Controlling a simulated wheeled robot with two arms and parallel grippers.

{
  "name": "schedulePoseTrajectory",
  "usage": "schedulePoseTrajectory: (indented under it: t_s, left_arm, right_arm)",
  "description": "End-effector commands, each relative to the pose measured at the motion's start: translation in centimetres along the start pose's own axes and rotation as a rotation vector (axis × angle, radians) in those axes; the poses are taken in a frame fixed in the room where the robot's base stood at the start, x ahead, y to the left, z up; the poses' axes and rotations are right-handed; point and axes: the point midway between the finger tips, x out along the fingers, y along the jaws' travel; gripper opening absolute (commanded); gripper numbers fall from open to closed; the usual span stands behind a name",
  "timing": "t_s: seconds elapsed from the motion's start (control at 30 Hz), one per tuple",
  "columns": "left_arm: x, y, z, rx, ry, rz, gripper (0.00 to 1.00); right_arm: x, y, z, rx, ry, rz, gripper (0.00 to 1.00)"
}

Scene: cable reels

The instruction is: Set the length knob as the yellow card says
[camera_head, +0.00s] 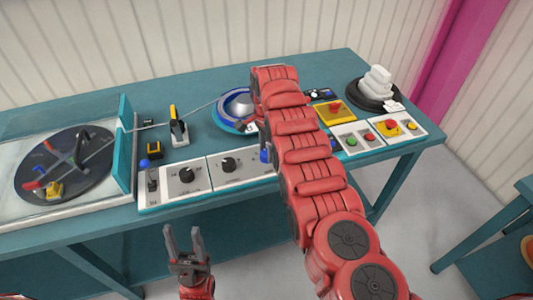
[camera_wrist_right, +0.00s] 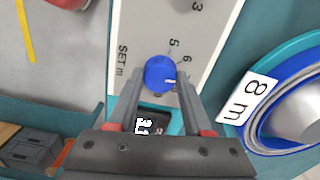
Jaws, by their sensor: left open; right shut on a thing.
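The blue length knob (camera_wrist_right: 158,73) sits on a white panel marked "SET m" in the right wrist view. My right gripper (camera_wrist_right: 158,88) is shut on it, one finger on each side. The knob's white mark points to the right in that view, past the printed 5 and 6; any number beside the mark is hidden by a finger. In the head view my right arm covers most of this place. My left gripper (camera_head: 185,245) is open and empty in front of the bench. I cannot make out a yellow card with readable writing.
A dark display (camera_wrist_right: 148,122) with white digits is partly hidden by the gripper. A blue reel (camera_wrist_right: 268,128) with a white "8 m" label (camera_wrist_right: 250,97) lies beside the panel. A turntable (camera_head: 70,165) is at the bench's left, a black reel (camera_head: 372,95) at its right.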

Motion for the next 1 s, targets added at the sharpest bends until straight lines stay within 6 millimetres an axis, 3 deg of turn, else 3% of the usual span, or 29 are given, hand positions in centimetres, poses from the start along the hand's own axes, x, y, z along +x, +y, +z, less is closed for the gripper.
schedulePoseTrajectory:
  t_s: [0.4,1.0]
  left_arm:
    - [-2.4,0.1,0.4,0.000,0.000,0.000,0.50]
    - [-2.7,0.1,0.5,0.000,0.000,0.000,0.50]
  right_arm:
    - [0.0,-0.1,-0.1,0.392,0.001,-0.005,0.00]
    - [-0.1,-0.1,-0.1,0.802,0.001,-0.004,0.00]
